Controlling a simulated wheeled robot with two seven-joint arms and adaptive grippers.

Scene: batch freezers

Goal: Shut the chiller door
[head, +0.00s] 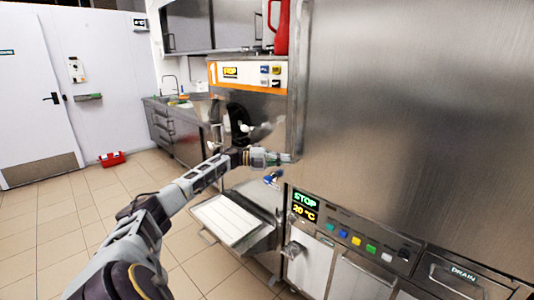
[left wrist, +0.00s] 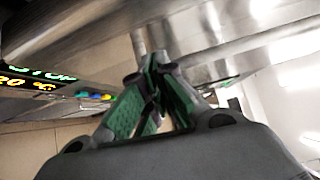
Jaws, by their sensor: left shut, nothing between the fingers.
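A large brushed-steel panel (head: 420,110), which looks like the chiller door, fills the right of the head view. Its upright left edge (head: 299,80) faces my left arm. I cannot tell from this view how far open it is. My left gripper (head: 284,158) is shut and empty, with its fingertips at or very near the lower part of that edge. I cannot tell whether they touch it. In the left wrist view the green-padded fingers (left wrist: 158,85) are closed together, with steel surfaces close beyond them. My right gripper is not in view.
A control panel (head: 340,235) reading STOP and 20 °C sits below the steel panel. A freezer machine with an orange-trimmed panel (head: 248,75) stands behind my gripper, above a white tray (head: 228,218). A red box (head: 111,159) lies on the tiled floor, which is otherwise clear at left.

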